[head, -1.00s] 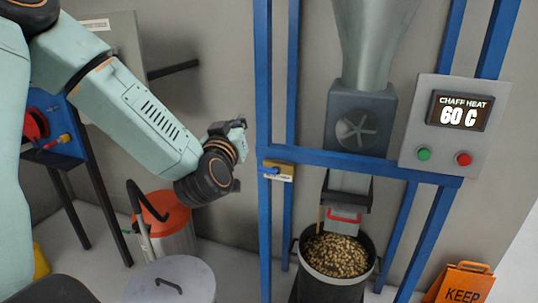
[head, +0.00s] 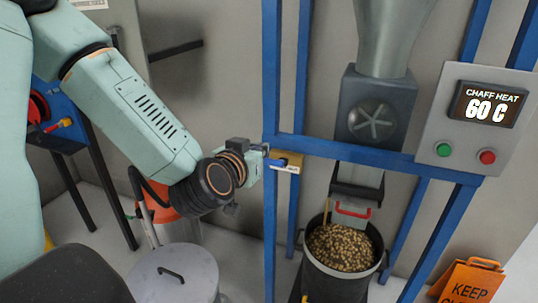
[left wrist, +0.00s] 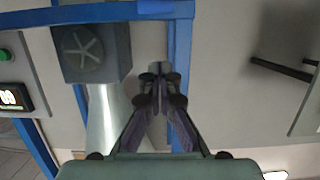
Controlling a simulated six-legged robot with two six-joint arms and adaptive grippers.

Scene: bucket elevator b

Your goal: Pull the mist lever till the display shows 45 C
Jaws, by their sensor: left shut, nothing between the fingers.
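The mist lever (head: 279,162) is a small blue handle on a brass valve (head: 292,157) with a pale tag, at the corner of the blue frame in the head view. My right gripper is not in view.
The blue frame (head: 360,157) stands around a grey fan box (head: 373,112). A black bucket (head: 340,282) of pellets stands below. A lidded grey bin (head: 172,277) and an orange-topped container (head: 160,215) stand under my left arm. An orange sign (head: 472,280) is at lower right.

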